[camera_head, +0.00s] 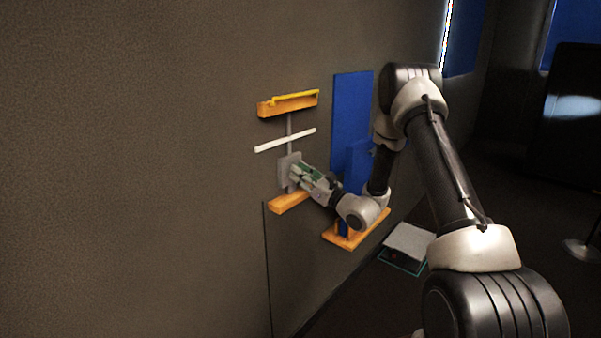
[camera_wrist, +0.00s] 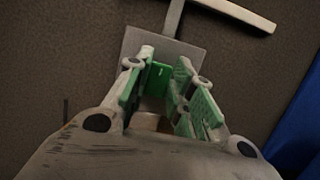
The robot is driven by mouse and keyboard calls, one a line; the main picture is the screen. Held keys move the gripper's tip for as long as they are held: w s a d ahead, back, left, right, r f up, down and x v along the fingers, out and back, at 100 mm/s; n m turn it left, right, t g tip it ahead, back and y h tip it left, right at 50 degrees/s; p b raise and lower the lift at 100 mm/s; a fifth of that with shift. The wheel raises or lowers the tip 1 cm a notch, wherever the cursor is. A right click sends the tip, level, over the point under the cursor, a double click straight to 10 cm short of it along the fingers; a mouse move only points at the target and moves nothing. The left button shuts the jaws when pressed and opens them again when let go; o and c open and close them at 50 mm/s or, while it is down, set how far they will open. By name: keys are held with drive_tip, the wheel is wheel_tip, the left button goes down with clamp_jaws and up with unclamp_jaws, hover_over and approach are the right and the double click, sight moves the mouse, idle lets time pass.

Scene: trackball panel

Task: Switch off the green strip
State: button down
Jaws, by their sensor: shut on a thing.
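A grey plate (camera_head: 285,160) sits on the brown wall, and its bare upper part shows in the wrist view (camera_wrist: 190,50). A small green strip (camera_wrist: 158,78) stands in front of the plate, between my fingers. My gripper (camera_head: 298,171) reaches the plate from the right. In the wrist view, my gripper (camera_wrist: 163,76) has green-faced fingers on both sides of the strip and is shut on it. The fingers hide part of the strip, so I cannot tell its switch position.
Above the plate are a white bar (camera_head: 285,140) and an orange block with a yellow bar (camera_head: 288,104). An orange block (camera_head: 287,202) lies just below. Blue panels (camera_head: 350,110) stand close to the right of my gripper. The wall to the left is bare.

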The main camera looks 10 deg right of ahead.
drive_tip(key=shift+f+t+y, duration=0.1)
drive_tip(key=shift+t+y, duration=0.2)
drive_tip(key=shift+t, duration=0.1)
drive_tip(key=c, duration=1.2)
unclamp_jaws()
drive_tip(key=shift+c, duration=0.2)
drive_tip(key=shift+s, duration=0.1)
drive_tip(key=v, duration=1.2)
